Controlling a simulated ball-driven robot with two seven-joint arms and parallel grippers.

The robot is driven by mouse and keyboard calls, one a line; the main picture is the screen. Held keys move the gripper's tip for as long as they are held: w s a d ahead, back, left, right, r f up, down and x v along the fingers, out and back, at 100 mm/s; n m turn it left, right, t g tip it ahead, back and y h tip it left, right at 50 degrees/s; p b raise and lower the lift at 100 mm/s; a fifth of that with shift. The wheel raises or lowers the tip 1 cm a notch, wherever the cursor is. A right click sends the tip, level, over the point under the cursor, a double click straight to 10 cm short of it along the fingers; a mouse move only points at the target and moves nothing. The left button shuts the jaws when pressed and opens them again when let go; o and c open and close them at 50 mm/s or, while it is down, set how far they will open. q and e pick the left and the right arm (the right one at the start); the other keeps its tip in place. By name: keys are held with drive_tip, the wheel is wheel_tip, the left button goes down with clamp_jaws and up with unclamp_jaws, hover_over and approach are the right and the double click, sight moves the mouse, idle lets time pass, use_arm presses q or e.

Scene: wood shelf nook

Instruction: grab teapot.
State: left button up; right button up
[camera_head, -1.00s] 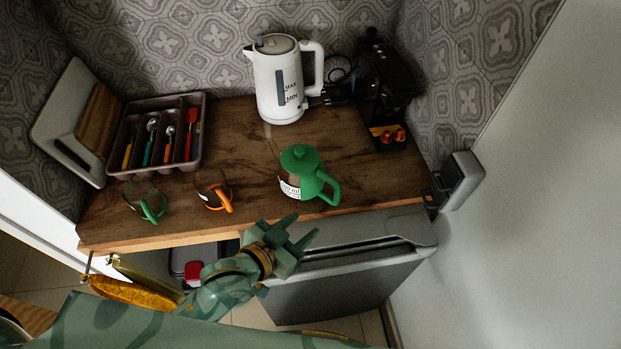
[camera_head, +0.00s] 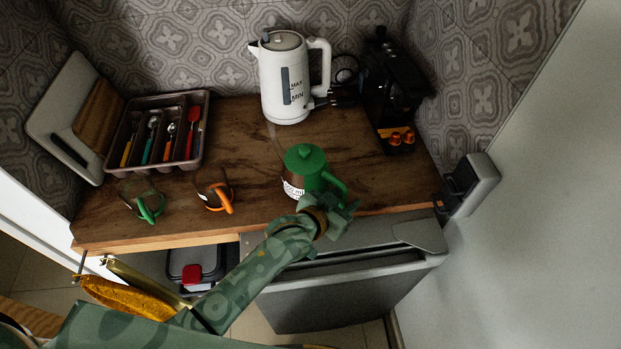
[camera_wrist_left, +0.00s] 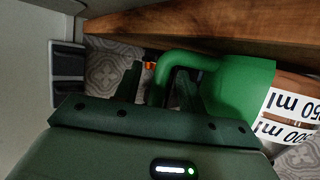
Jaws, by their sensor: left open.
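The teapot (camera_head: 303,170) has a green lid and handle and a clear body with a white ml label. It stands upright near the front edge of the wooden counter, its handle toward the right. My left gripper (camera_head: 340,207) is at the handle side of the teapot, at the counter's front edge. In the left wrist view, the green handle (camera_wrist_left: 187,60) passes between the dark fingers of the open left gripper (camera_wrist_left: 158,88). The fingers look apart from each other; whether one touches the handle I cannot tell. My right gripper is not in view.
A white kettle (camera_head: 283,85) stands behind the teapot, with a black coffee machine (camera_head: 390,90) at the right. Glass cups with a green handle (camera_head: 150,212) and an orange handle (camera_head: 220,198) stand left. A cutlery tray (camera_head: 200,150) is behind them. The counter (camera_head: 250,145) has free room mid-surface.

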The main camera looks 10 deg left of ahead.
use_arm(q)
drive_tip(key=shift+s+r, duration=0.1)
clamp_jaws()
idle(1.2)
idle(0.3)
